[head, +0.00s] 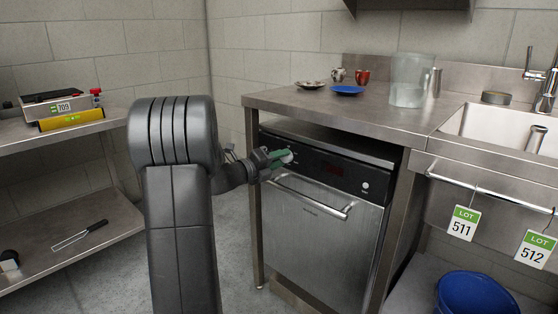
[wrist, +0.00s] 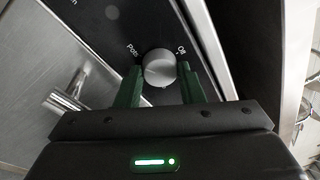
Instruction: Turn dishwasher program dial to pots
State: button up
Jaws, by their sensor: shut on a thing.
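The dishwasher (head: 322,225) stands under the steel counter, with a black control panel (head: 335,170) along its top front. The round silver program dial (wrist: 160,66) is at one end of that panel. In the wrist view the printed words "Pots" and "Off" sit to its left and upper right. My gripper (head: 279,158) has one green finger on each side of the dial and is shut on it. It also shows in the wrist view (wrist: 159,70). I cannot clearly tell which word the dial's mark points to.
The dishwasher door handle (head: 310,197) sticks out just below the panel and shows left of my gripper in the wrist view (wrist: 68,98). The counter (head: 360,115) overhangs above. A blue plate (head: 347,90) and a clear container (head: 408,80) stand on it. A blue bucket (head: 478,294) is at lower right.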

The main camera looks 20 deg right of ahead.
jog(key=o, duration=1)
jog(key=p+v, duration=0.3)
jog(key=v, duration=1)
jog(key=shift+s+a+f+p, duration=0.1)
jog(key=shift+a+p, duration=0.2)
jog(key=shift+a, duration=0.1)
jog(key=shift+d, duration=0.1)
jog(key=b+x, duration=0.3)
jog(key=x, duration=1)
jog(key=shift+d+b, duration=0.35)
